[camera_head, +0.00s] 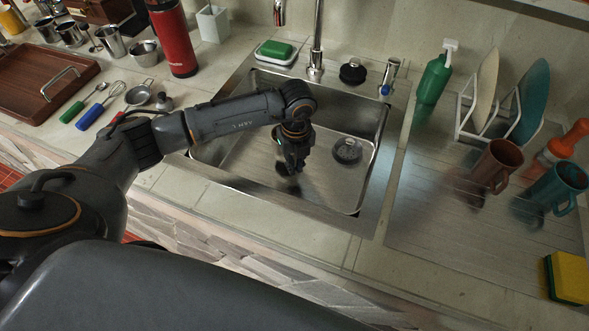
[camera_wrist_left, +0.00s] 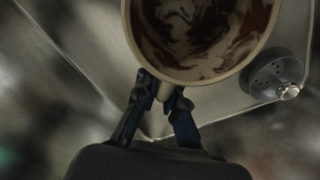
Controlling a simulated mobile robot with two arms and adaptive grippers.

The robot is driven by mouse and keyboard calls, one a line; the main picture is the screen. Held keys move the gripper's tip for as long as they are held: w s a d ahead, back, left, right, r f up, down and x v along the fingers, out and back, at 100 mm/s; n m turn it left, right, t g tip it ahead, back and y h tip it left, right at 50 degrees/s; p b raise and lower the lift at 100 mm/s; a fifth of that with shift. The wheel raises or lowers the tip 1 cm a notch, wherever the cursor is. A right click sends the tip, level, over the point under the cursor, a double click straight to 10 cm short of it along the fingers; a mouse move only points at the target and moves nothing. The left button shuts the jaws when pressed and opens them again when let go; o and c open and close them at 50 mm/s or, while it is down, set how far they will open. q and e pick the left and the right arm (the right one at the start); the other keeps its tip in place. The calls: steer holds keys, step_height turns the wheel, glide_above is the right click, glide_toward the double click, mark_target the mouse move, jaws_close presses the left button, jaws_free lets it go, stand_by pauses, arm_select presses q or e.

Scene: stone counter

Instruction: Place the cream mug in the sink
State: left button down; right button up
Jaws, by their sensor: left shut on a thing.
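The cream mug (camera_wrist_left: 203,35) shows in the left wrist view with its opening toward the camera and dark brown, swirled contents or staining inside. My left gripper (camera_wrist_left: 165,103) is shut on its handle, at the near side of the mug. In the head view my left gripper (camera_head: 291,160) points down within the outline of the steel sink (camera_head: 325,185), left of the drain strainer (camera_head: 347,150). The mug is hidden there behind the gripper and arm. I cannot tell whether it touches the sink floor. My right gripper is not in view.
The drainboard at right holds a brown mug (camera_head: 497,165), a teal mug (camera_head: 556,187) and a plate rack (camera_head: 470,125). A red bottle (camera_head: 174,40) stands left.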

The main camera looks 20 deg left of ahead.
mark_target(295, 180)
arm_select(q)
step_height(295, 180, down, 3)
steer(key=shift+f, duration=0.1)
steer(key=shift+f, duration=0.1)
steer(key=shift+f, duration=0.1)
steer(key=c, duration=1.4)
jaws_free()
steer(key=shift+c, duration=0.2)
